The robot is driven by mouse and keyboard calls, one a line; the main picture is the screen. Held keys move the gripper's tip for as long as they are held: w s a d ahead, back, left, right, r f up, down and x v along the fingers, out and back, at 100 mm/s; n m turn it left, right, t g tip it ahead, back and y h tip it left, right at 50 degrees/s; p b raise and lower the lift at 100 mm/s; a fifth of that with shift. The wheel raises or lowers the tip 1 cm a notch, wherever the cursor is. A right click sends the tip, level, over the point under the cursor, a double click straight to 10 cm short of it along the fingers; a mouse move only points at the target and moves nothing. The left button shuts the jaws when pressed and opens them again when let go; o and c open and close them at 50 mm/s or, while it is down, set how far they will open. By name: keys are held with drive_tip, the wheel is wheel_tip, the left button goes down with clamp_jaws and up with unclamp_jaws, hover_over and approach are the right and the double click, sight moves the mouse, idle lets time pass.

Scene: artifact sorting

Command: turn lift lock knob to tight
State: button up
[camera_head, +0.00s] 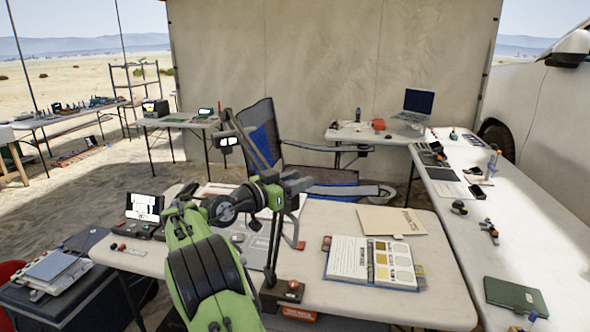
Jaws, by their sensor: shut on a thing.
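A dark stand (274,245) rises from the near table, with a slanted boom (254,150) and a small head (228,140) at its upper left. My green arm reaches up from the bottom of the picture to this stand. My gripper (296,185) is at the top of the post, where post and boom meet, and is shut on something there. That place fits the lift lock knob, but the gripper and wrist hide it, so its turn angle cannot be seen.
The near table (350,302) holds an open binder (372,262), a folder (392,221) and a small display (144,207). A folding chair (268,135) stands behind it. A long table (520,235) with tools runs along the right. A dark case (75,295) is at lower left.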

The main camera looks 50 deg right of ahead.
drive_tip(key=shift+r+m+g+y+p, duration=0.1)
drive_tip(key=shift+m+g+y+p, duration=0.2)
drive_tip(key=shift+m+g+p, duration=0.6)
drive_tip(key=shift+g+p, duration=0.3)
drive_tip(key=shift+p, duration=0.1)
drive_tip(key=shift+s+g, duration=0.15)
drive_tip(key=shift+g, duration=0.15)
drive_tip(key=o, duration=1)
drive_tip(key=shift+f, duration=0.2)
drive_tip(key=shift+c, duration=0.2)
drive_tip(key=p+v, duration=0.2)
drive_tip(key=v, duration=1.3)
drive_tip(key=shift+a+r, duration=0.3)
drive_tip(key=shift+a, duration=0.05)
